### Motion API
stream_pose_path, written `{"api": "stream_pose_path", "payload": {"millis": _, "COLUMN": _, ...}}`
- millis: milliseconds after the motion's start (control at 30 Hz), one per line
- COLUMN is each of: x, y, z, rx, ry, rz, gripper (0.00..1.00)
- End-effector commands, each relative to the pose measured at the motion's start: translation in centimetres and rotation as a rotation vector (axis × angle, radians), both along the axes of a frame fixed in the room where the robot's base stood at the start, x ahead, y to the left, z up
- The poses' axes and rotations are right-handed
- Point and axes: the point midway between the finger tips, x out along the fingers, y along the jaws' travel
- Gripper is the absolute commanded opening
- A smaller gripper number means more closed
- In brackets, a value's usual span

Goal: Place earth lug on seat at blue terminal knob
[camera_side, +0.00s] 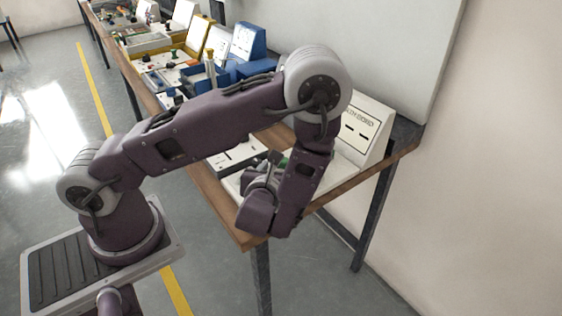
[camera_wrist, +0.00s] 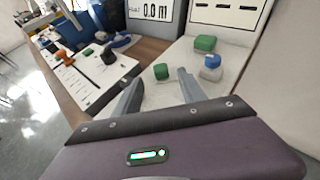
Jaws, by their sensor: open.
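The blue terminal knob (camera_wrist: 212,60) sits on a pale base on the white board, right of my gripper in the wrist view. My gripper (camera_wrist: 160,78) is open, with its two grey fingers apart. A green block (camera_wrist: 161,72) shows between and beyond the fingertips; I cannot tell whether it lies within their reach. A second green block (camera_wrist: 205,43) stands behind the blue knob. I cannot make out the earth lug or its seat in either view. In the side view my arm mostly hides the gripper and the work.
A white panel with dark slots (camera_side: 359,131) stands behind the board. Left of my gripper is a box with a black knob (camera_wrist: 108,55) and an orange knob (camera_wrist: 66,58). Blue and yellow stations line the bench farther back. The wooden bench edge (camera_side: 222,210) is close by.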

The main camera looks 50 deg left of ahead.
Motion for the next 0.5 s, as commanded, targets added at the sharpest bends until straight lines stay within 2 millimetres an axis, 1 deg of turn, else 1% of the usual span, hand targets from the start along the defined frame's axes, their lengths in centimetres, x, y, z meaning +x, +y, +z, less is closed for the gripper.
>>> {"api": "stream_pose_path", "payload": {"millis": 100, "x": -0.9, "y": -0.9, "z": 0.6, "rx": -0.001, "ry": -0.003, "rz": 0.001, "gripper": 0.48}}
{"api": "stream_pose_path", "payload": {"millis": 167, "x": -1.2, "y": -0.6, "z": 1.4, "rx": -0.009, "ry": -0.019, "rz": 0.034, "gripper": 0.48}}
{"api": "stream_pose_path", "payload": {"millis": 267, "x": -2.7, "y": 1.6, "z": 5.2, "rx": -0.063, "ry": -0.107, "rz": 0.215, "gripper": 0.48}}
{"api": "stream_pose_path", "payload": {"millis": 300, "x": -4.1, "y": 3.0, "z": 7.2, "rx": -0.105, "ry": -0.159, "rz": 0.334, "gripper": 0.48}}
{"api": "stream_pose_path", "payload": {"millis": 367, "x": -6.9, "y": 4.7, "z": 9.9, "rx": -0.191, "ry": -0.241, "rz": 0.536, "gripper": 0.48}}
{"api": "stream_pose_path", "payload": {"millis": 400, "x": -9.1, "y": 5.5, "z": 11.3, "rx": -0.264, "ry": -0.295, "rz": 0.675, "gripper": 0.48}}
{"api": "stream_pose_path", "payload": {"millis": 467, "x": -12.4, "y": 5.8, "z": 12.8, "rx": -0.395, "ry": -0.371, "rz": 0.882, "gripper": 0.48}}
{"api": "stream_pose_path", "payload": {"millis": 500, "x": -14.5, "y": 5.4, "z": 13.5, "rx": -0.500, "ry": -0.424, "rz": 1.017, "gripper": 0.48}}
